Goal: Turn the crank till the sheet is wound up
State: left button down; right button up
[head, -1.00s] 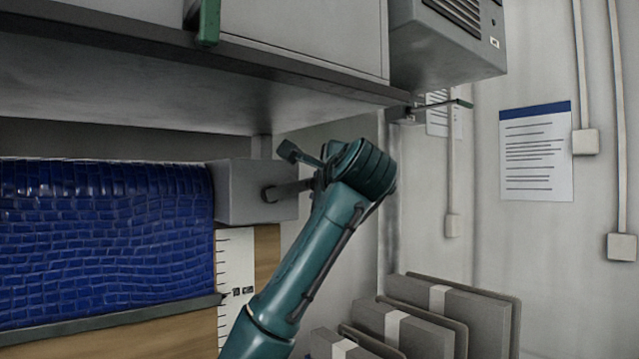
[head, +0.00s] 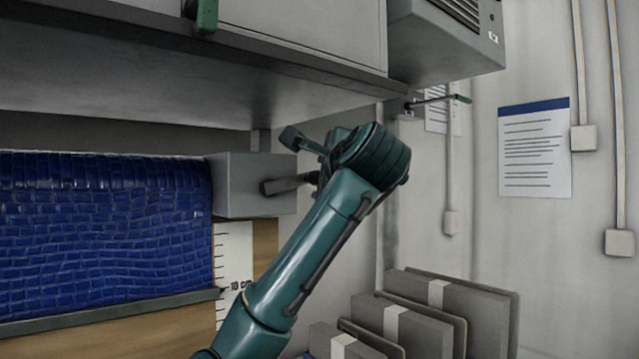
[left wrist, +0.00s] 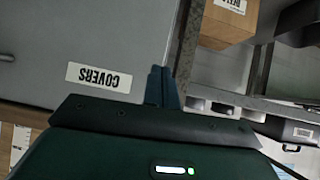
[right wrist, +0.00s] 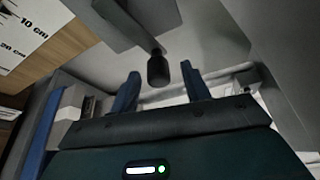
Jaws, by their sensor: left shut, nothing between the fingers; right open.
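The blue, brick-patterned sheet (head: 100,235) hangs at the left of the head view. Its grey bottom bar (head: 110,312) ends close to the 10 cm mark of the scale (head: 232,262). A grey housing (head: 245,185) sits at the sheet's upper right. In the right wrist view a short dark crank grip (right wrist: 157,68) is between and just beyond the spread fingers of my right gripper (right wrist: 160,76), which is open and not clamped on it. In the head view my wrist partly hides the crank. My left gripper (left wrist: 161,72) is shut and empty, seen only in its wrist view.
A shelf (head: 200,75) overhangs the arm. A second crank with a green grip (head: 463,98) is at its right end. Grey boxes (head: 425,320) stand in a rack at lower right. A COVERS label (left wrist: 98,77) is near my left gripper.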

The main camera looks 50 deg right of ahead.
pick_arm(q)
jog(key=shift+w+d+m+b, duration=0.25)
jog(key=shift+d+b, duration=0.3)
jog(key=shift+b, duration=0.45)
pick_arm(e)
jog(key=v, duration=1)
